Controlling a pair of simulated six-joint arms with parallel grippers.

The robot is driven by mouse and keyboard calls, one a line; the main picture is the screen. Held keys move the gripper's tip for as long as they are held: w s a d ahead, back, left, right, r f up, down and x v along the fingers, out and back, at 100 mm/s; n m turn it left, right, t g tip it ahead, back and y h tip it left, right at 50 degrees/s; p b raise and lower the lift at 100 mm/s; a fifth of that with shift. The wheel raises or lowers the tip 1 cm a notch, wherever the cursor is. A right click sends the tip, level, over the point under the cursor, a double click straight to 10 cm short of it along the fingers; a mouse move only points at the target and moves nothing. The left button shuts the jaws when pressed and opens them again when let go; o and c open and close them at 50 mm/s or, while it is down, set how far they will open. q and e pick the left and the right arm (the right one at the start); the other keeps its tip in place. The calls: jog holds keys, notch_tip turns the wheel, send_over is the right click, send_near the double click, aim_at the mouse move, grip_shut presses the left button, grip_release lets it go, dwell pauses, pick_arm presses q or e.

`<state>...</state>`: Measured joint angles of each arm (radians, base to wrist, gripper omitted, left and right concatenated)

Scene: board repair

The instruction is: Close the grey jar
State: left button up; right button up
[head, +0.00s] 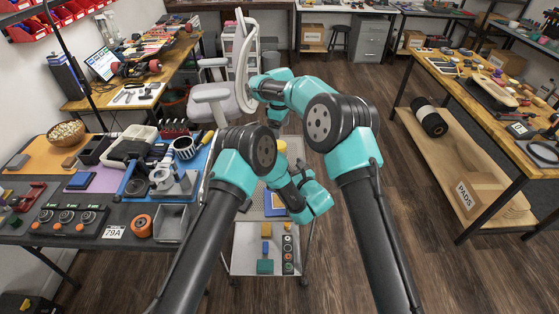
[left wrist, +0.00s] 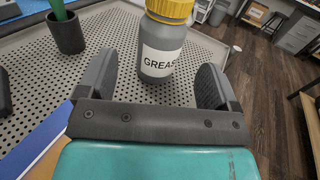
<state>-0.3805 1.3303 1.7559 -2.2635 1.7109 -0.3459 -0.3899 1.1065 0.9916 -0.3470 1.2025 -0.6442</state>
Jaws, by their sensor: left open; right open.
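The grey jar (left wrist: 158,62) stands upright on a perforated tray top in the left wrist view, with a "GREASE" label. A yellow lid (left wrist: 170,8) sits on its mouth; its top is cut off by the frame, so I cannot tell if it is tight. In the head view the yellow lid (head: 281,147) shows just past my left arm. My left gripper (left wrist: 160,68) is open, its fingers either side of the jar's near side, apart from it. My right gripper (head: 252,88) is open, away from the jar, beside a white ring-shaped frame.
A dark cup (left wrist: 66,34) with a green item stands left of the jar. The cart's lower shelf (head: 245,240) holds small blocks. A crowded workbench (head: 60,232) is at the left, a wooden bench (head: 455,85) at the right. A white-armed chair (head: 212,93) stands behind.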

pick_arm(q)
jog(key=x, duration=0.9)
jog(key=shift+c, duration=0.2)
jog(key=shift+s, duration=0.1)
jog(key=c, duration=1.5)
grip_shut()
pick_arm(e)
jog(key=n, duration=0.6)
jog(key=shift+a, duration=0.1)
jog(key=n, duration=0.7)
jog(key=shift+s+a, duration=0.1)
jog(key=shift+s, duration=0.05)
jog(key=shift+n, duration=0.3)
jog(key=shift+f, duration=3.95)
